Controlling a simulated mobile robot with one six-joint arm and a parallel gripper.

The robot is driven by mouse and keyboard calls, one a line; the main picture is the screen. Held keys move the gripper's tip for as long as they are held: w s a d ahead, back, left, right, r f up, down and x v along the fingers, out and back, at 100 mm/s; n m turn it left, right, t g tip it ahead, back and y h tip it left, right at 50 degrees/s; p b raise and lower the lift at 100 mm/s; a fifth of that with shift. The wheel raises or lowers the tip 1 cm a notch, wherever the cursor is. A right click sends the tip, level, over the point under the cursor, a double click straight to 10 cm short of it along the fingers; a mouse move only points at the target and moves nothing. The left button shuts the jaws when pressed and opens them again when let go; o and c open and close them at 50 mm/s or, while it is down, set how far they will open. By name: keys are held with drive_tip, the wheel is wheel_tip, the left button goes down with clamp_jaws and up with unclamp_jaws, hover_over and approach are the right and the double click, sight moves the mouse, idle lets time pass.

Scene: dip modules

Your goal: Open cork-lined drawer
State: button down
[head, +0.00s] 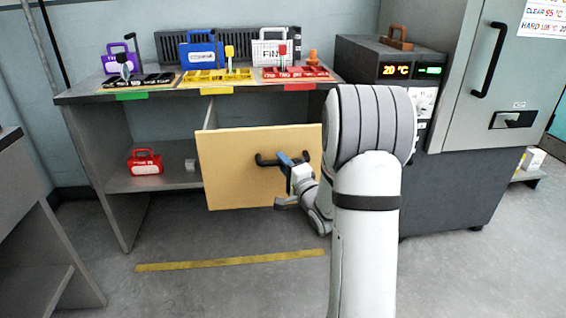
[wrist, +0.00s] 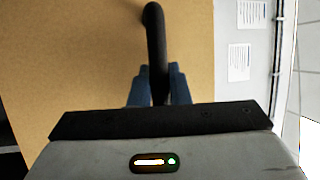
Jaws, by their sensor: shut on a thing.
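The cork-lined drawer shows a plain tan front (head: 235,165) under the workbench. My gripper (head: 291,160) is shut on the right part of this handle. In the wrist view its blue fingers (wrist: 159,88) sit on both sides of the black bar. My arm hides the drawer's right edge.
The bench top (head: 70,95) carries coloured trays and toolboxes. A red box (head: 145,162) stands on the shelf left of the drawer. A dark oven-like unit (head: 455,185) stands at right. The floor before the drawer is clear, with a yellow strip (head: 225,262).

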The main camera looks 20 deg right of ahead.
drive_tip(key=c, duration=1.4)
unclamp_jaws()
drive_tip(key=shift+o, duration=0.2)
drive_tip(key=shift+s, duration=0.1)
drive_tip(key=p+v, duration=0.1)
drive_tip(key=v, duration=0.6)
drive_tip(key=shift+s, duration=0.35)
drive_tip(key=shift+f, duration=0.1)
